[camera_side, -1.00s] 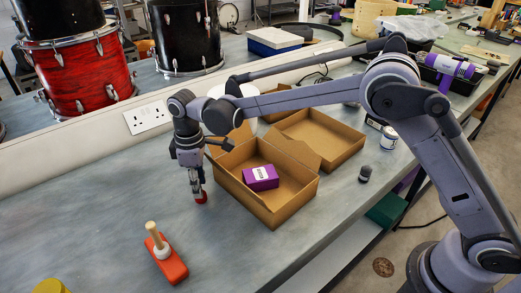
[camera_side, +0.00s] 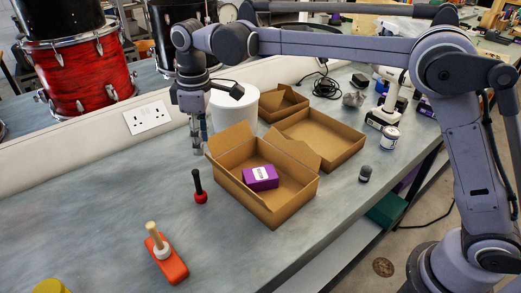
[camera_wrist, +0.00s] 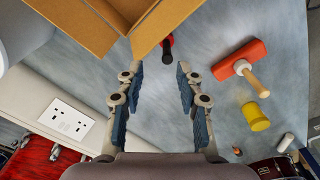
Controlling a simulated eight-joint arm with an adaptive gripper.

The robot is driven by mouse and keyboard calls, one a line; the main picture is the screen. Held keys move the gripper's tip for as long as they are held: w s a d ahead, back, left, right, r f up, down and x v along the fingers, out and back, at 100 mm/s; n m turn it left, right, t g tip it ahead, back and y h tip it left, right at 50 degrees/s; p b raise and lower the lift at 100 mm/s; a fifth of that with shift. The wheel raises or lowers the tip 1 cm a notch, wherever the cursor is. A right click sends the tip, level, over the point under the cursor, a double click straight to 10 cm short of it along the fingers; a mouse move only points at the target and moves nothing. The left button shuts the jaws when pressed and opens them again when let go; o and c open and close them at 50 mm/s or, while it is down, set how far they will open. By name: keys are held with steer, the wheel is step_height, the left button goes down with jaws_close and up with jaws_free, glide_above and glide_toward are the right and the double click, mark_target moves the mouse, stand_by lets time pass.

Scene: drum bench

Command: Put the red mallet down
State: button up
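The red mallet (camera_side: 200,196) stands upright on its red head on the grey bench, its black handle pointing up, left of the cardboard box with the purple packet. It also shows at the top of the wrist view (camera_wrist: 167,48), beyond my fingertips. My gripper (camera_side: 197,148) hangs above and behind the mallet, apart from it. In the wrist view my gripper (camera_wrist: 157,78) has its two fingers spread, with only bare bench between them.
An orange mallet (camera_side: 170,268) with a wooden handle lies at the front left, near a yellow object (camera_side: 50,287). An open cardboard box (camera_side: 275,208) holds a purple packet (camera_side: 261,178). A white cylinder (camera_side: 232,110) stands behind it. The bench left of the red mallet is clear.

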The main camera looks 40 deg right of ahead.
steer(key=s+d+r+m+t, duration=0.15)
steer(key=s+d+m, duration=0.25)
steer(key=s+d, duration=0.45)
steer(key=s+d+r+m+t, duration=0.1)
steer(key=s+d+m+t, duration=0.2)
steer(key=s+d, duration=0.55)
steer(key=s+d+f+m+t, duration=0.2)
steer(key=s+d+f, duration=0.3)
steer(key=d, duration=0.1)
steer(key=shift+m, duration=0.4)
steer(key=shift+o, duration=0.8)
steer(key=shift+s+d+f, duration=0.25)
steer(key=shift+s+f, duration=0.05)
steer(key=shift+f, duration=0.05)
